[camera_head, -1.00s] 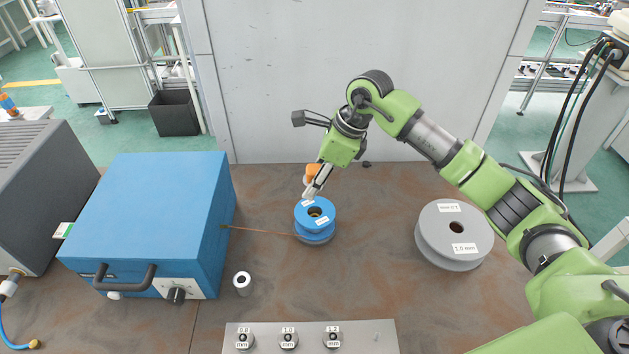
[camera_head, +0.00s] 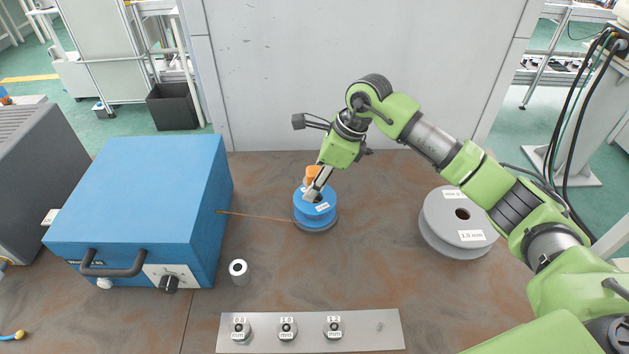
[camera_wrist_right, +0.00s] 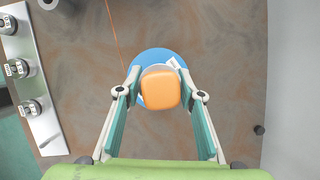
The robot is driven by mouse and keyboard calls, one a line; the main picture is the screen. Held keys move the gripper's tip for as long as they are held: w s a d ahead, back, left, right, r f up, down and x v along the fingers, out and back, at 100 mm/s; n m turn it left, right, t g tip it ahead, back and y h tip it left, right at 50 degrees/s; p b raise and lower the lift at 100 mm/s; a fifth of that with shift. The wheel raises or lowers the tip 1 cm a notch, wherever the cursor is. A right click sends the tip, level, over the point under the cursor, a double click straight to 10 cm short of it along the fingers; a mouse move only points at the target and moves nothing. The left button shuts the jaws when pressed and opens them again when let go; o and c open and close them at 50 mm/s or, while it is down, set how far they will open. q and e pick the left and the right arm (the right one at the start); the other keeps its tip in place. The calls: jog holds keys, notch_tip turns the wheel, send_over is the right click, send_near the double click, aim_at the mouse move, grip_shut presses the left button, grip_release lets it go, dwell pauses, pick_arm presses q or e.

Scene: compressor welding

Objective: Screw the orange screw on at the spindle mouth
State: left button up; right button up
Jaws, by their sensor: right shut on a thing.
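The orange screw (camera_head: 312,174) is at the fingertips of my right gripper (camera_head: 316,188), which is shut on it. In the right wrist view the screw's orange cap (camera_wrist_right: 160,90) sits between the two fingertips (camera_wrist_right: 160,82). The blue spool (camera_head: 317,212) stands below, and the screw covers its centre, where the spindle mouth is hidden. A copper wire (camera_head: 262,216) runs from the spool to the blue box. I cannot tell whether the screw touches the mouth. My left gripper is out of view.
The blue box (camera_head: 140,190) stands to the left. A grey spool (camera_head: 458,222) lies to the right, under my right arm. A small metal cylinder (camera_head: 239,272) and a plate with labelled rollers (camera_head: 365,333) are in front. The table between the spools is clear.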

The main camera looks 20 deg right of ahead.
jog(key=shift+f, duration=0.15)
jog(key=shift+f+b, duration=0.95)
jog(key=shift+f, duration=0.1)
jog(key=o, duration=1.5)
jog(key=shift+c, duration=0.2)
jog(key=v, duration=1.2)
jog(key=shift+r, duration=0.1)
